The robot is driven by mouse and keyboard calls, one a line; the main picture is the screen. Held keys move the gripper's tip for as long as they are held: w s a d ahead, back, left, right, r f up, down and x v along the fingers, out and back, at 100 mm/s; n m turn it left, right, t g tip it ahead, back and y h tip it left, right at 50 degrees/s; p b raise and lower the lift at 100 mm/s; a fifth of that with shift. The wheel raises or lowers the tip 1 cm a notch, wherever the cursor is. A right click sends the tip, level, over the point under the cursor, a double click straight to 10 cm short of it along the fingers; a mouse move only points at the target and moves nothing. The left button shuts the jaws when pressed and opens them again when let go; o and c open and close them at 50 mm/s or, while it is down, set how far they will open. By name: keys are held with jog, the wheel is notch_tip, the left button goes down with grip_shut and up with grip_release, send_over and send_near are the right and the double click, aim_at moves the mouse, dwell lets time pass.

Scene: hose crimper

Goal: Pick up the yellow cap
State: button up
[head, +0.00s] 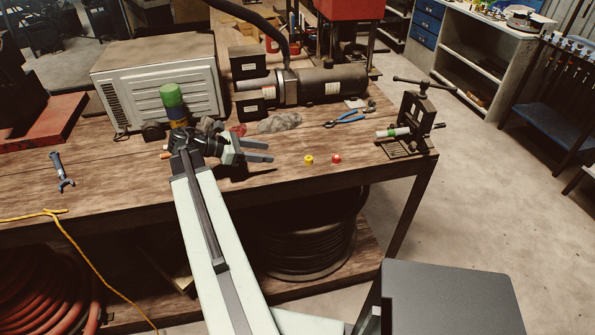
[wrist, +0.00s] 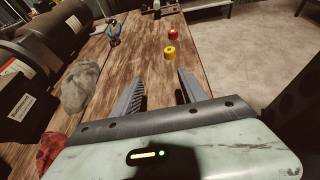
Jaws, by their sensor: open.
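The small yellow cap (head: 308,159) sits on the wooden workbench (head: 100,182), near its front edge. In the wrist view the yellow cap (wrist: 170,52) lies beyond the fingertips, a little right of the middle between them. My gripper (head: 270,152) is open and empty, to the left of the cap and apart from it, with its fingers pointing right. In the wrist view my gripper (wrist: 160,82) shows both fingers spread with bare wood between them.
A red cap (head: 336,158) sits just right of the yellow one. Blue-handled pliers (head: 345,119) and a grey rag (head: 279,122) lie behind. A black vise-like tool (head: 411,125) stands at the bench's right end. A dark cylindrical machine (head: 325,84) stands at the back.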

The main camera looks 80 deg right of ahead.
jog(key=m+g+y, duration=0.1)
send_near(308, 157)
jog(key=shift+s+d+f, duration=0.15)
jog(key=shift+s+f, duration=0.1)
jog(key=shift+s, duration=0.4)
jog(key=shift+b+x, duration=0.75)
jog(key=shift+x, duration=0.4)
jog(key=shift+b+x, duration=0.9)
jog(key=shift+x, duration=1.85)
grip_shut()
